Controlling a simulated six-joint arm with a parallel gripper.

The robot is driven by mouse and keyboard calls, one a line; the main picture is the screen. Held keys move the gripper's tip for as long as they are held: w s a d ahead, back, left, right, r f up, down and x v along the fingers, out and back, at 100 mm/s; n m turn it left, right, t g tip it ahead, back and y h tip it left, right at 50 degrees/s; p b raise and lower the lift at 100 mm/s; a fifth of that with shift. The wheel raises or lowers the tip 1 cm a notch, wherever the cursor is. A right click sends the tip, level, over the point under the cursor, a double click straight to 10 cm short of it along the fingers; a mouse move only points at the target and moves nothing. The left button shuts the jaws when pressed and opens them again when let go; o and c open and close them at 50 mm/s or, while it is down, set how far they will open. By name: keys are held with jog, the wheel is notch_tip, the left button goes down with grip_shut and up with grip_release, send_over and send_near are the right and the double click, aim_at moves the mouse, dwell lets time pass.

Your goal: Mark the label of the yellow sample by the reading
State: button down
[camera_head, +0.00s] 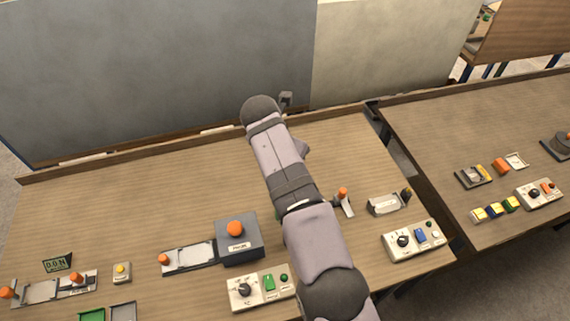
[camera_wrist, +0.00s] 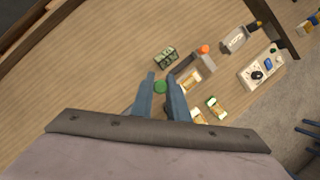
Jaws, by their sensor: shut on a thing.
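My gripper (camera_wrist: 160,88) shows in the wrist view with its two blue-grey fingers shut on a small green round-topped thing (camera_wrist: 160,86). The head view hides it behind my arm. A dark display with pale green characters (camera_wrist: 165,57) lies just beyond the fingertips; its reading is too small to make out. A pale card with yellow-brown edges (camera_wrist: 190,81) lies right of the fingers, by a grey device with an orange knob (camera_wrist: 204,49). Another yellowish card (camera_wrist: 198,117) is partly hidden by the gripper, beside a green-edged card (camera_wrist: 215,107). I cannot tell which card is the yellow sample.
A control box with a black dial (camera_head: 418,240) and a metal tray (camera_head: 385,205) stand at the right. A grey box with an orange button (camera_head: 238,237) and another dial box (camera_head: 262,289) stand left of my arm. The table's back left is clear.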

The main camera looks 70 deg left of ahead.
jog(key=shift+w+r, duration=0.1)
jog(key=shift+r, duration=0.1)
jog(key=shift+w+d+r, duration=0.3)
jog(key=shift+w+r, duration=0.45)
jog(key=shift+w, duration=0.2)
jog(key=w+d+f, duration=0.4)
jog(key=d, duration=0.2)
notch_tip(320, 180, down, 7)
jog(key=shift+s+d, duration=0.4)
jog(key=shift+f, duration=0.15)
